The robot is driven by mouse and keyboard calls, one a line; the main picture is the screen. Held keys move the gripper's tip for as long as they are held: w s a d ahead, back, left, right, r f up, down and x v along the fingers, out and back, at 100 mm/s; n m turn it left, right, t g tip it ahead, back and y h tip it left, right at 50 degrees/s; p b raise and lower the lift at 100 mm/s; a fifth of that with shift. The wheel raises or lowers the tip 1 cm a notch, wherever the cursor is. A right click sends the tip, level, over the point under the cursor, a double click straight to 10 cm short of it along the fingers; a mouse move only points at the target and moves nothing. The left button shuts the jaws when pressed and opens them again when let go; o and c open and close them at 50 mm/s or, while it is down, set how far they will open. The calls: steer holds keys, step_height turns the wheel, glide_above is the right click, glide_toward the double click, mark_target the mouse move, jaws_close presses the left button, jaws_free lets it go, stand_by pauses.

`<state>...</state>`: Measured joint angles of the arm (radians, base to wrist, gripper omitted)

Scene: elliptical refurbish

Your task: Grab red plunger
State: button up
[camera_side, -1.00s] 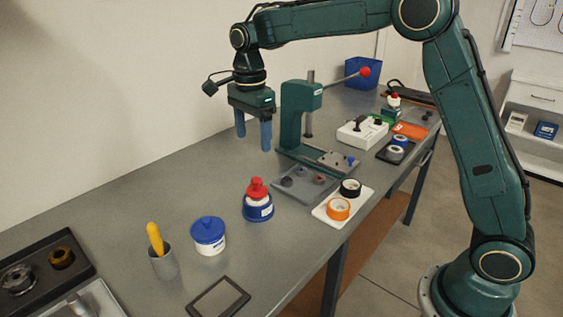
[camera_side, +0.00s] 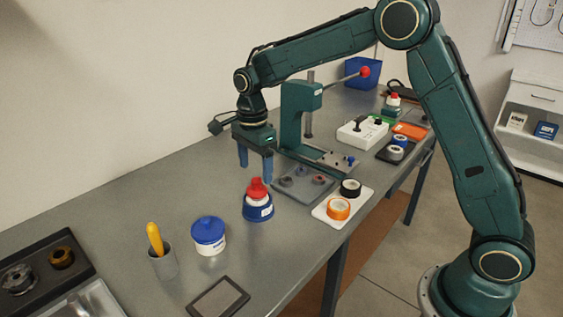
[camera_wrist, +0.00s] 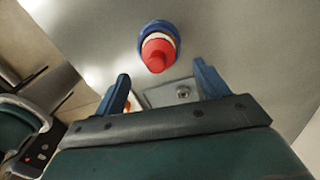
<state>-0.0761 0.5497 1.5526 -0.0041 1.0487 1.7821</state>
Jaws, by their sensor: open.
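The red plunger (camera_side: 257,187) is the red top on a white-necked bottle with a blue base (camera_side: 258,212), standing upright on the workbench. In the wrist view the red plunger (camera_wrist: 158,54) is centred ahead of the fingers, with the blue rim (camera_wrist: 158,25) around it. My gripper (camera_side: 255,170) is open and empty, with its two blue fingers pointing down. Its fingertips are just above and behind the plunger in the side view, apart from it. In the wrist view the gripper (camera_wrist: 160,72) has the plunger lying between the lines of its fingertips.
A green press (camera_side: 293,120) with a red-knobbed lever stands behind the gripper. A white tray with orange tape (camera_side: 338,209) and black tape is right of the bottle.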

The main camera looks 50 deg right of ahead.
mark_target(257, 178)
steer(key=shift+s+f, duration=0.2)
steer(key=shift+f, duration=2.2)
steer(key=c, duration=1.1)
steer(key=shift+r, duration=0.1)
steer(key=shift+c, duration=0.2)
step_height(257, 178, up, 20)
